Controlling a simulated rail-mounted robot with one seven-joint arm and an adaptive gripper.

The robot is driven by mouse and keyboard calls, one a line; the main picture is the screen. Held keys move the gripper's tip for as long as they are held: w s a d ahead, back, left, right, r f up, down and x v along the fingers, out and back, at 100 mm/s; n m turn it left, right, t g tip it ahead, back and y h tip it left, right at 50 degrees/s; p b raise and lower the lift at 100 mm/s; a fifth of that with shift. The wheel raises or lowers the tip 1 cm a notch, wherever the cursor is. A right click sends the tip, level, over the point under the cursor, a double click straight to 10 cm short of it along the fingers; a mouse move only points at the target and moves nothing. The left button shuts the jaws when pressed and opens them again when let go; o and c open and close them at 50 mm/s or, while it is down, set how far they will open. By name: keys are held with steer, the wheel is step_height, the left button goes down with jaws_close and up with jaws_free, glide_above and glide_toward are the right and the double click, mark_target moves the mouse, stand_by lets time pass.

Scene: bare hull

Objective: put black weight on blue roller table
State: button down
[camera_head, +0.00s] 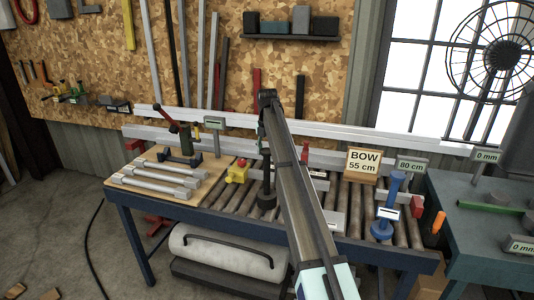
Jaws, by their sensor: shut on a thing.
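The blue roller table (347,247) stands across the middle, with a blue frame and grey-brown rollers. The black weight (266,198) has a slim upright stem and a wider round base. It is upright over the rollers, left of my arm. My gripper (266,153) is at the top of its stem, shut on it, small and dark and partly hidden by my arm. I cannot tell whether the base touches the rollers. A blue weight (386,212) of similar shape with a white label stands on the rollers at the right.
A wooden board with grey bars (150,182) covers the table's left end. A yellow box with a red button (238,171) is left of the black weight. A "BOW 55 cm" sign (362,162) and an "80 cm" sign (410,166) stand behind. A green-grey bench (470,235) is right.

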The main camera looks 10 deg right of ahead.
steer(key=shift+f, duration=0.65)
steer(key=shift+c, duration=1.8)
jaws_free()
step_height(320, 180, up, 12)
steer(key=b, duration=0.3)
